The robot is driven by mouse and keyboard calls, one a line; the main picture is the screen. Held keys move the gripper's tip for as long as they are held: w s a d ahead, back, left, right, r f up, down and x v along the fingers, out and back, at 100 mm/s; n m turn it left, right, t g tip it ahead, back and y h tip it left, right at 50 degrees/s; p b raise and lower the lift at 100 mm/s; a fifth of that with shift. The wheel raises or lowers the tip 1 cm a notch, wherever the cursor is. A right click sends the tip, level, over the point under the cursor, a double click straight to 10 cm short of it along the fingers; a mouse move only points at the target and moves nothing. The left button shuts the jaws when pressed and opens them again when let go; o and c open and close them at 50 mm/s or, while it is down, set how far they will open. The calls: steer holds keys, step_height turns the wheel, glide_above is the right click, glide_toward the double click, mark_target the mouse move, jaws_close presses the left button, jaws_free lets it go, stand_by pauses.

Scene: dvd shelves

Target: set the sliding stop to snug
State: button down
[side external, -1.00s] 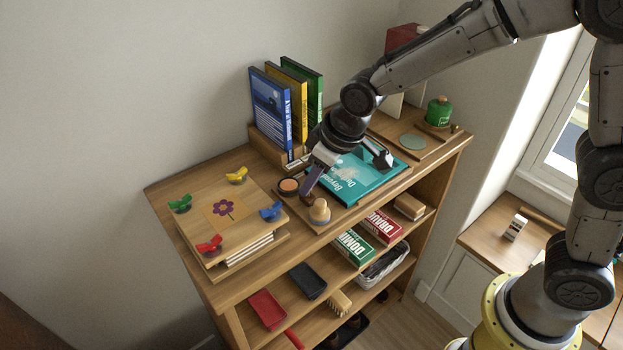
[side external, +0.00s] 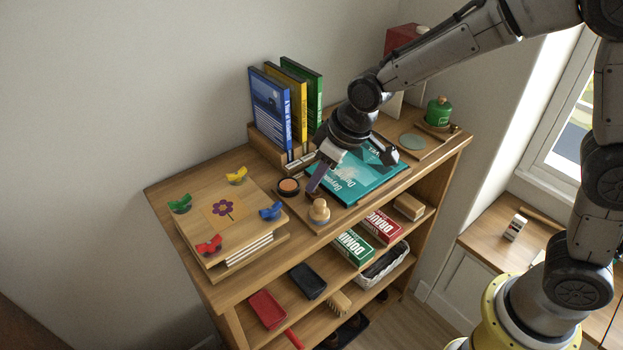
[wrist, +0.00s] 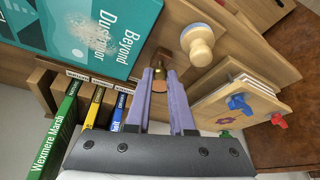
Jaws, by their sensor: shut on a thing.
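My gripper (wrist: 161,73) points down at the wooden board on top of the shelf unit, between the teal "Beyond Dustmoor" case and the round wooden knob-shaped piece. Its purple-grey fingers are closed around a small brown block, which I take to be the sliding stop (wrist: 160,83). In the side view my gripper (side external: 311,190) largely hides this block. The teal case (side external: 355,178) lies flat just right of the fingers; it also shows in the wrist view (wrist: 95,32). I cannot tell whether the stop touches the case or which marking it is at.
Blue, yellow and green upright cases (side external: 272,108) stand behind. A flower press (side external: 208,222) with coloured wing nuts is at the left.

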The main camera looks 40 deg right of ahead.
steer(key=shift+d, duration=0.8)
steer(key=c, duration=0.8)
jaws_free()
steer(key=shift+r, duration=0.1)
steer(key=v, duration=1.3)
steer(key=shift+s+r, duration=0.25)
